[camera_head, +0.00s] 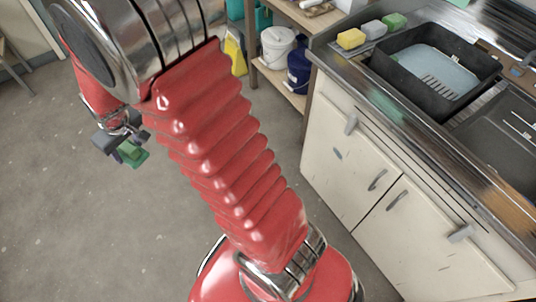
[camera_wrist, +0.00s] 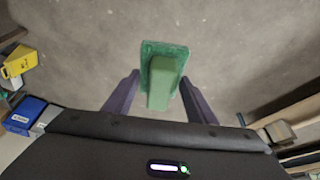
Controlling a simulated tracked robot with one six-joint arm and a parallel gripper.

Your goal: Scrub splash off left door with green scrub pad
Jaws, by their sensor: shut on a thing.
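My gripper (camera_head: 121,146) hangs over open floor at the left of the head view, shut on the green scrub pad (camera_head: 134,157). In the wrist view the pad (camera_wrist: 178,52) is a flat green piece with a lighter green block, between two dark fingers. The cream left door (camera_head: 325,172) of the sink cabinet stands closed at the right of the head view, well apart from my gripper. A small grey-blue splash mark (camera_head: 337,154) shows on it. The cream right door (camera_head: 420,245) is beside it, also closed.
Yellow (camera_head: 350,39), grey (camera_head: 373,29) and green (camera_head: 394,20) sponges sit on the metal counter by a black basin (camera_head: 440,105). A white bucket (camera_head: 277,47) and a blue container (camera_head: 299,67) stand on a wooden shelf. The grey floor (camera_head: 60,220) is clear.

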